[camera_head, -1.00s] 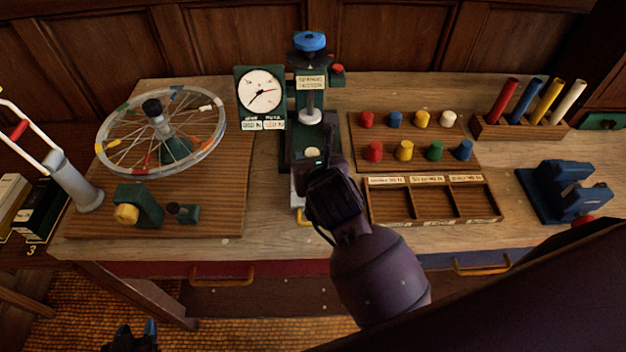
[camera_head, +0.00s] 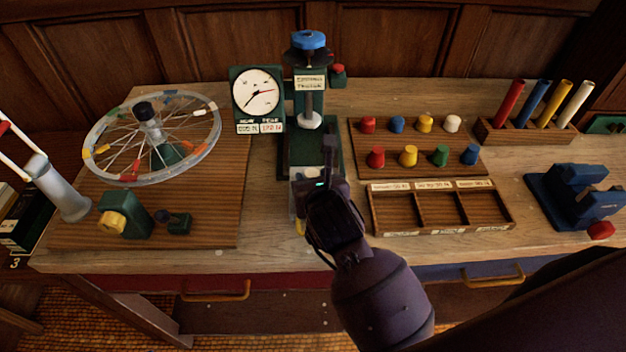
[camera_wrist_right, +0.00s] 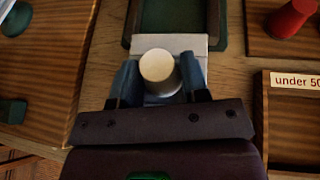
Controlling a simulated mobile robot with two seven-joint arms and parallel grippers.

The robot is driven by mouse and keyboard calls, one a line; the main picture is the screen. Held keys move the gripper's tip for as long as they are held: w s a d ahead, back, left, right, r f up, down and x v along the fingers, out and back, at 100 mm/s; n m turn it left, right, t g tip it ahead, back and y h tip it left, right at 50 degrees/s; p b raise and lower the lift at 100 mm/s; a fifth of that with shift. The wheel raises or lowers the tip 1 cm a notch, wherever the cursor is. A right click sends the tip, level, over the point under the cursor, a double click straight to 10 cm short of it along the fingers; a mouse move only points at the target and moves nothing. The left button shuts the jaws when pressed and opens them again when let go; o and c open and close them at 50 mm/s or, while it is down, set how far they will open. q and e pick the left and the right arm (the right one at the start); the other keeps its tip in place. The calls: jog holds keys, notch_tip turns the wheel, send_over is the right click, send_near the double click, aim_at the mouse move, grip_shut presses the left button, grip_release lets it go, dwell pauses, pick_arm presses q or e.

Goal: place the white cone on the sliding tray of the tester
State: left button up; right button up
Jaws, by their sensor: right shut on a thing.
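A white cone (camera_wrist_right: 158,66) stands between the fingers of my right gripper (camera_wrist_right: 158,82) in the wrist view. The gripper is shut on it. The sliding tray (camera_wrist_right: 190,42), a pale plate, lies under and behind the cone; I cannot tell whether the cone touches it. In the head view my right gripper (camera_head: 318,187) is over the tray (camera_head: 297,174) and hides the cone and much of the tray. The tray sticks out in front of the green tester (camera_head: 311,84). My left gripper is not in view.
A board of coloured pegs (camera_head: 432,143), one white, and a sorting box (camera_head: 440,228) with empty compartments stand right of the tester. A dial (camera_head: 257,92) and a spoked wheel (camera_head: 210,125) on a board are left. Bare bench (camera_head: 265,200) shows left of the tray.

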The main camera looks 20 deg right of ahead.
jog(key=shift+f, duration=0.2)
jog(key=o, duration=0.9)
jog(key=shift+r, duration=0.3)
jog(key=shift+s, duration=0.35)
jog(key=v, duration=1)
jog(key=shift+s+r, duration=0.35)
jog(key=shift+s, duration=0.2)
